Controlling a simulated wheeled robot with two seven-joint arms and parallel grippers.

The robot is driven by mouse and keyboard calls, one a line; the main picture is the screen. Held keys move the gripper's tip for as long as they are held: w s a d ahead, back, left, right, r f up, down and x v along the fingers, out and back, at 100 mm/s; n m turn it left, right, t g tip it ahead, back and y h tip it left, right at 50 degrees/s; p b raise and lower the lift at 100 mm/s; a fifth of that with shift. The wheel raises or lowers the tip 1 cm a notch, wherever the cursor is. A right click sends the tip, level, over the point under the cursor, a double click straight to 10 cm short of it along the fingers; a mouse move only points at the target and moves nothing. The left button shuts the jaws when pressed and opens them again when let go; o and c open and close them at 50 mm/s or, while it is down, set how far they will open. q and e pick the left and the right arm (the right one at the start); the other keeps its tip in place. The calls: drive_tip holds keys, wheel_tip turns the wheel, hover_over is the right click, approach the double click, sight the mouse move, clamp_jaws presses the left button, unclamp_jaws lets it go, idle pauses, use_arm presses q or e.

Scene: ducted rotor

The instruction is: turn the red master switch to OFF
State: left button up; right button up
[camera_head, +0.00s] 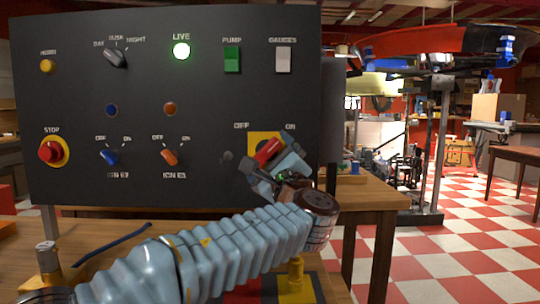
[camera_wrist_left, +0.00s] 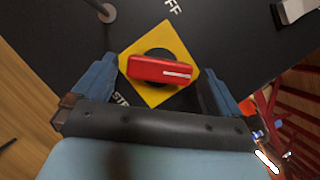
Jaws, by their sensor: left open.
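The red master switch (camera_head: 268,150) is a red bar handle on a yellow square plate (camera_head: 256,139), low on the right of a black panel. Its handle tilts up to the right, toward the ON label. In the left wrist view the red handle (camera_wrist_left: 162,69) lies nearly crosswise, with a white line toward its right end, on the yellow plate (camera_wrist_left: 183,41). My left gripper (camera_head: 266,160) is open at the switch, one finger on each side of the handle. It also shows in the wrist view (camera_wrist_left: 157,76), with gaps between fingers and handle. My right gripper is not in view.
The black panel (camera_head: 80,110) also carries a lit green LIVE lamp (camera_head: 181,51), a red STOP button (camera_head: 51,151), blue (camera_head: 109,156) and orange (camera_head: 170,156) ignition knobs, and rocker switches. A wooden table (camera_head: 375,192) stands behind it. Checkered floor is open at right.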

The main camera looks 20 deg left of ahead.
use_arm(q)
drive_tip(key=c, duration=1)
drive_tip(key=shift+n, duration=0.5)
drive_tip(key=n+g+b, duration=0.1)
drive_tip(key=n, duration=0.2)
drive_tip(key=shift+g+y, duration=0.3)
drive_tip(key=shift+g, duration=0.1)
drive_tip(key=n, duration=0.2)
drive_tip(key=n+g, duration=0.1)
drive_tip(key=n, duration=0.1)
drive_tip(key=n+g, duration=0.1)
drive_tip(key=n, duration=0.1)
drive_tip(key=shift+d+r, duration=0.1)
drive_tip(key=shift+r, duration=0.25)
drive_tip(key=n+g+h+p, duration=0.1)
drive_tip(key=n+h, duration=0.1)
drive_tip(key=n, duration=0.1)
drive_tip(key=shift+r+n, duration=0.15)
drive_tip(key=shift+n, duration=0.15)
drive_tip(key=n+h, duration=0.1)
drive_tip(key=n, duration=0.2)
drive_tip(key=shift+g+h, duration=0.4)
drive_tip(key=shift+n, duration=0.3)
